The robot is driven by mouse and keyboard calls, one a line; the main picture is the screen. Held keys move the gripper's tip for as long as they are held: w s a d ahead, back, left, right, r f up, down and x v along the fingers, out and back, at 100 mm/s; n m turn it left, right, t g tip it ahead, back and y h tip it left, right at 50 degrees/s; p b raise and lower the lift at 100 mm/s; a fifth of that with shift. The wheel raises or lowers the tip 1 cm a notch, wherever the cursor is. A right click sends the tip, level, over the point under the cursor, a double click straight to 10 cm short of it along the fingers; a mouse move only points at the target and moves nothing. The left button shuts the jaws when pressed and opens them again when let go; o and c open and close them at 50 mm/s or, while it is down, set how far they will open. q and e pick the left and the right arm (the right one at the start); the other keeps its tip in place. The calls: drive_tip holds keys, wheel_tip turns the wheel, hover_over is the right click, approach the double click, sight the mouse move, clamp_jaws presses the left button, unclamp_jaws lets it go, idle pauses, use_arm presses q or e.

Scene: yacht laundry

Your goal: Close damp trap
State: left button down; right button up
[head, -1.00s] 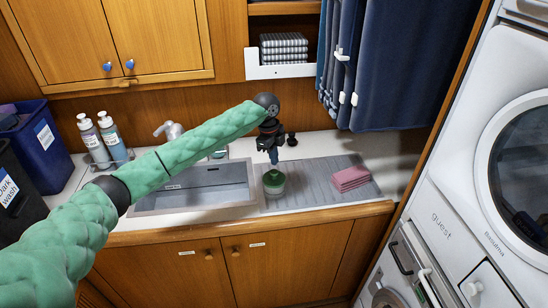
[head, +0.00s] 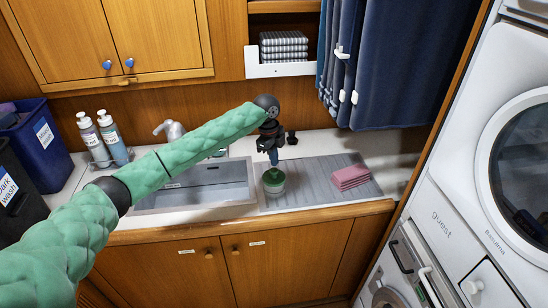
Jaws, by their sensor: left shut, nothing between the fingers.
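The damp trap appears to be the small round tub with a green top (head: 274,178), standing on the grey ribbed mat beside the sink. My left arm comes in from the left across the sink. My left gripper (head: 273,158) points down just above the tub, shut and empty. Its tips are at or just over the green top; I cannot tell whether they touch it. How firmly the top sits on the tub is too small to tell. My right gripper is not in view.
The sink (head: 208,186) lies left of the ribbed mat (head: 318,190). Folded pink cloths (head: 351,177) lie on the mat's right side. Two pump bottles (head: 112,139) stand at the left. Blue curtains (head: 390,70) hang behind, and white machines (head: 510,150) stand at the right.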

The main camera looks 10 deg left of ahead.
use_arm(q)
drive_tip(key=shift+f, duration=0.85)
drive_tip(key=shift+f+b, duration=0.35)
drive_tip(key=shift+f, duration=0.05)
drive_tip(key=shift+r+p, duration=0.6)
drive_tip(key=shift+r, duration=2.9)
